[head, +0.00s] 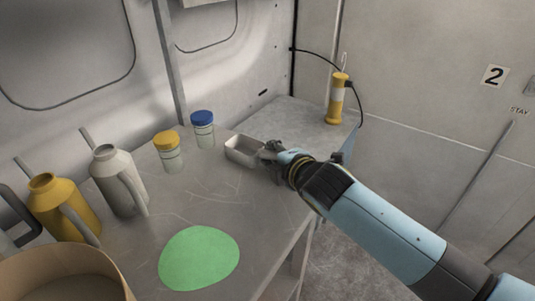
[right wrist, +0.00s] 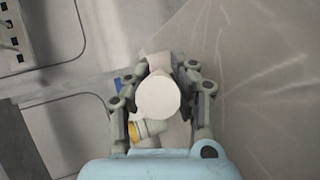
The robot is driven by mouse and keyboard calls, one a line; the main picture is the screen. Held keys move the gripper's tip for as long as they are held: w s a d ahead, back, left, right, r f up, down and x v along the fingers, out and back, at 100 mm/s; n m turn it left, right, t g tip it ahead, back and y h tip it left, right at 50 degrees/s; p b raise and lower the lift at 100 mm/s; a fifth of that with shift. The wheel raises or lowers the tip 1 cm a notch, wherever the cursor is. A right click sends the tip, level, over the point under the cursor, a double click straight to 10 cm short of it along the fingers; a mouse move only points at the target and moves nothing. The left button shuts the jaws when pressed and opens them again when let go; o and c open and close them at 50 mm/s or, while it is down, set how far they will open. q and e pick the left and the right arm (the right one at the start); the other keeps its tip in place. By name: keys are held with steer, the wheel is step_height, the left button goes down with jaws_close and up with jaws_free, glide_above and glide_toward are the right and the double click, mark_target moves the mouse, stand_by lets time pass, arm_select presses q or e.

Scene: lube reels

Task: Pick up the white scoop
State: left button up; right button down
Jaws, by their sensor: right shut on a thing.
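The white scoop (head: 236,155) shows in the head view as a shallow, open, pale pan at the far right part of the table. My right gripper (head: 270,153) is at the pan's right end, and its fingers partly hide that end. In the right wrist view, my right gripper (right wrist: 160,90) has its fingers shut on both sides of the white scoop (right wrist: 158,98), whose rounded pale end faces the camera. I cannot tell whether the scoop touches the table. My left gripper is not in view.
Jars with a blue lid (head: 202,118) and a yellow lid (head: 166,141) stand left of the scoop. A grey can (head: 116,180), a yellow can (head: 62,210) and a tan tub (head: 60,274) line the left. A green patch (head: 199,258) lies in front. A yellow-white cylinder (head: 338,100) stands behind.

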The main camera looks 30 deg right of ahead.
step_height(320, 180, up, 4)
steer(key=shift+r+p, duration=0.25)
steer(key=shift+p, duration=0.2)
steer(key=s+d+r, duration=0.5)
steer(key=d+r, duration=0.1)
steer(key=d, duration=0.4)
steer(key=shift+s+r, duration=0.25)
steer(key=shift+s, duration=0.1)
